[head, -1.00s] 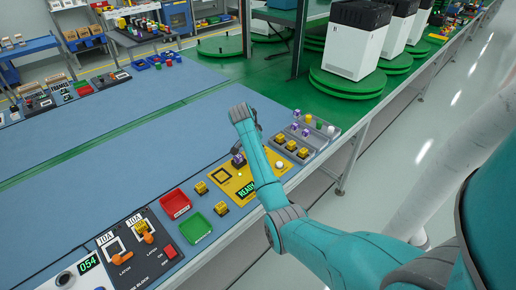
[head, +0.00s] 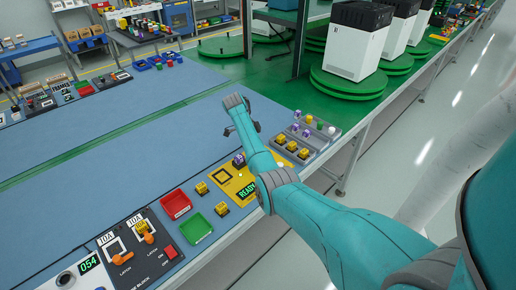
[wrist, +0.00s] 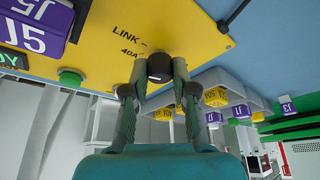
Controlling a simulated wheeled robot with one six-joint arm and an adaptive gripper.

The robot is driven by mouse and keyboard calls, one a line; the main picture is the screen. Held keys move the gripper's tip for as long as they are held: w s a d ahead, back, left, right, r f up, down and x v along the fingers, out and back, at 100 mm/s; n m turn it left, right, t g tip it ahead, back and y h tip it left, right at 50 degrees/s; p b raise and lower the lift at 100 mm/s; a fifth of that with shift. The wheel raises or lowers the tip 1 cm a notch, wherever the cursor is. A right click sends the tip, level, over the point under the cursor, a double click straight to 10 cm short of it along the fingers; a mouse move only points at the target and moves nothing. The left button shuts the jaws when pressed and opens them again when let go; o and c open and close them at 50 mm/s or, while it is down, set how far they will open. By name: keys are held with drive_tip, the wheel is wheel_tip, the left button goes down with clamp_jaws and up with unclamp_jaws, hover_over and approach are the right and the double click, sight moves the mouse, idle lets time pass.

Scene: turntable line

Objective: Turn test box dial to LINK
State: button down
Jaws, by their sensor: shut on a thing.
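The yellow test box (head: 230,187) lies on the blue bench, with a black square outline and a green READY display. It fills the upper left of the wrist view (wrist: 95,60). The black round dial (wrist: 160,69) stands on it, with the printed labels LINK and 40A beside it. My gripper (wrist: 160,78) is shut on the dial, one finger on each side. I cannot tell which label the dial points to. In the head view my arm hides the dial and most of the gripper.
A purple J5 cube (wrist: 35,30) is on the box, near a green button (wrist: 70,78). A grey tray (head: 318,135) of yellow and purple cubes stands beyond the box. Red (head: 176,204) and green (head: 195,228) bins and a lever panel (head: 135,250) lie nearer.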

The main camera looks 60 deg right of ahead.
drive_tip(key=shift+m+y, duration=0.4)
drive_tip(key=shift+m, duration=1.2)
drive_tip(key=c, duration=0.9)
unclamp_jaws()
drive_tip(key=shift+g, duration=0.3)
drive_tip(key=v, duration=1.2)
drive_tip(key=shift+w+d+f, duration=0.1)
drive_tip(key=shift+d, duration=0.05)
